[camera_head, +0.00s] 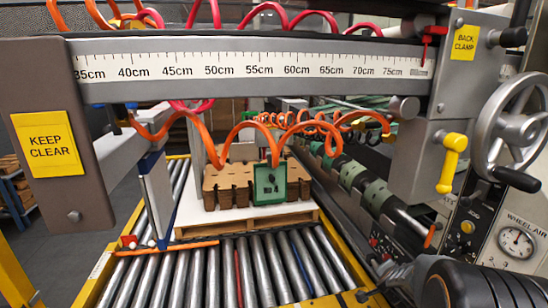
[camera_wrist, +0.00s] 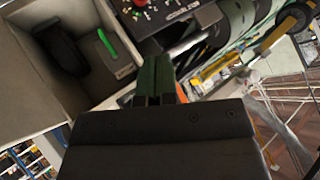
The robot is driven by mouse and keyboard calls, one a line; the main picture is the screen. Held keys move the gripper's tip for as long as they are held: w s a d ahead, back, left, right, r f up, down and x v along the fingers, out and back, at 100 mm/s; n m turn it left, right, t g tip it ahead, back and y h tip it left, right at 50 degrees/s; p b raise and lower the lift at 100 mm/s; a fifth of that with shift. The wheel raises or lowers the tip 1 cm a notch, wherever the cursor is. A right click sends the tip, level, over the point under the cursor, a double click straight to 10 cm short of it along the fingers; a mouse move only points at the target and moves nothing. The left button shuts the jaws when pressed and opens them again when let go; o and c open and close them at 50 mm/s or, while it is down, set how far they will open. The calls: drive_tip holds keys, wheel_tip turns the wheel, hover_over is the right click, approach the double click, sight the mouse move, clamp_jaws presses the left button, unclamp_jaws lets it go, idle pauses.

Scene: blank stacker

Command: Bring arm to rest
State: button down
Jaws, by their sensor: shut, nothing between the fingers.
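My gripper (camera_wrist: 157,62) shows in the wrist view, with its dark green fingers together and nothing between them. Its wide black body fills the bottom of that view. The fingers point toward a dark control panel (camera_wrist: 150,16) with red and green buttons, and I cannot tell how far off it is. In the head view, a black rounded part at the bottom right corner looks like part of my arm. My gripper is not visible in the head view.
A grey open bin (camera_wrist: 35,75) lies left of my fingers in the wrist view. In the head view, a ruler beam (camera_head: 250,70) crosses above a roller conveyor (camera_head: 200,275). A handwheel (camera_head: 513,128), a yellow lever (camera_head: 452,160) and a pressure gauge (camera_head: 516,242) stand at right.

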drive_tip(key=s+a+r+n+y+p, duration=0.1)
drive_tip(key=a+r+n+y+p, duration=0.35)
drive_tip(key=a+r, duration=0.65)
drive_tip(key=s+a+r+n+g+p, duration=0.2)
drive_tip(key=s+a+r+n+p, duration=0.2)
drive_tip(key=s+a+r+p, duration=0.1)
drive_tip(key=s+a+r+n+g+y+p, duration=0.1)
drive_tip(key=s+a+r+n+g+p, duration=0.2)
drive_tip(key=s+a+r+n+p, duration=0.2)
drive_tip(key=s+r, duration=0.3)
drive_tip(key=s, duration=0.2)
drive_tip(key=shift+s, duration=0.15)
drive_tip(key=shift+r+y, duration=0.1)
drive_tip(key=shift+y, duration=0.15)
